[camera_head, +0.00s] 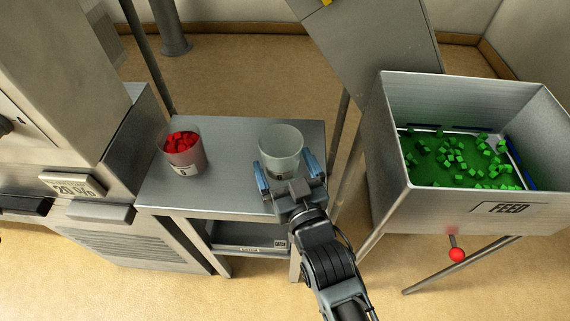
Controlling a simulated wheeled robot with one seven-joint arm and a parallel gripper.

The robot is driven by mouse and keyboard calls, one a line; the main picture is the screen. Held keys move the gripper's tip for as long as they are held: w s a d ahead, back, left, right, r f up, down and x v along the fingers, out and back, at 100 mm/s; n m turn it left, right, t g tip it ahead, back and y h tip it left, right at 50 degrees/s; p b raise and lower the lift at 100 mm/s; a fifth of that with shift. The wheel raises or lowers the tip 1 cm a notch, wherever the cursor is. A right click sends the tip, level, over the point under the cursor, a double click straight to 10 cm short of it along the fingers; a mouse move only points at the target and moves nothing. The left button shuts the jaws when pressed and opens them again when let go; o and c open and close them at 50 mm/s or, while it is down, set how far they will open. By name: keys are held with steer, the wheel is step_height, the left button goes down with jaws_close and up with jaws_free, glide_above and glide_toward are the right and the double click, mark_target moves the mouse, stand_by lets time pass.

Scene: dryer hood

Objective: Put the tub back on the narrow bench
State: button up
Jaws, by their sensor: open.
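A clear, empty-looking tub (281,143) stands upright on the narrow metal bench (223,190), near its right side. My gripper (284,172) is open, with its two blue-lined fingers on either side of the tub's lower part. I cannot tell whether the fingers touch the tub. A second clear tub (182,160) filled with red cubes stands on the left of the bench, with a small label on its front.
A metal feed hopper (422,209) with green cubes (465,160) stands at the right, with a red-knobbed lever (457,254) below. A grey machine with a "20%" sign (72,186) stands at the left. The bench's middle is clear. A low shelf (246,237) sits under it.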

steer(key=shift+r, duration=0.25)
steer(key=shift+s+d+f, duration=0.1)
steer(key=shift+s+f, duration=0.05)
steer(key=shift+s, duration=0.5)
steer(key=v, duration=1)
steer(key=shift+s+d, duration=0.25)
steer(key=shift+s, duration=0.05)
